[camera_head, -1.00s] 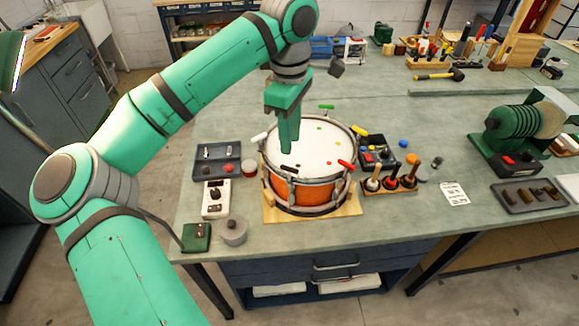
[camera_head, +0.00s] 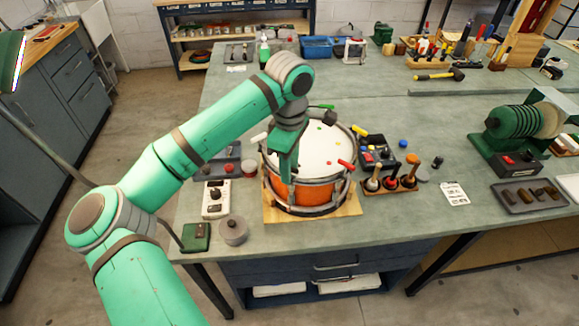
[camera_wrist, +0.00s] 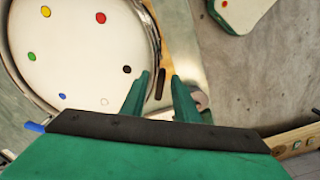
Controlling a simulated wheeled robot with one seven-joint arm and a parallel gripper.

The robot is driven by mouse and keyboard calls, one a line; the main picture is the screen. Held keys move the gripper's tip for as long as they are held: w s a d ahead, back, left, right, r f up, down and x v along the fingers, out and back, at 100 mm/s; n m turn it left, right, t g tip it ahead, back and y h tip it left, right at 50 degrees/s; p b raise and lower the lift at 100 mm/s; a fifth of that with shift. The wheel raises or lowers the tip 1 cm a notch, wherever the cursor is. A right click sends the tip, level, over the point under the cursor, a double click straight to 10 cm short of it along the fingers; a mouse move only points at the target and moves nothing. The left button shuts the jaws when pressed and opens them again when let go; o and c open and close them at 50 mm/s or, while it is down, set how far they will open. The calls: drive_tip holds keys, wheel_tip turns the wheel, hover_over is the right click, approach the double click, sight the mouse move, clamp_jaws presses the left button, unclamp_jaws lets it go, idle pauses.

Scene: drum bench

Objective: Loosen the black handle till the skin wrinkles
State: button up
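The orange drum (camera_head: 318,194) sits on a wooden board, its white skin (camera_head: 322,150) marked with coloured dots and looking smooth. The skin also fills the upper left of the wrist view (camera_wrist: 75,60). The black handle (camera_wrist: 160,84) lies by the rim next to the black dot, between my fingers in the wrist view. In the head view my arm hides it. My gripper (camera_head: 287,182) points down at the drum's near-left rim. Its fingers (camera_wrist: 160,78) are apart, with a gap on each side of the handle. I cannot tell how deep the handle sits between them.
Red (camera_head: 346,165), yellow (camera_head: 361,129), green (camera_head: 327,106) and white (camera_head: 258,137) handles stand around the rim. A white control box (camera_head: 215,200) and grey round tin (camera_head: 233,231) are at left. A wooden rack of tools (camera_head: 391,186) is close at right.

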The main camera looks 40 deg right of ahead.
drive_tip(key=shift+c, duration=0.3)
clamp_jaws()
drive_tip(key=n, duration=0.5)
drive_tip(key=shift+n, duration=2.4)
drive_tip(key=shift+o, duration=0.3)
unclamp_jaws()
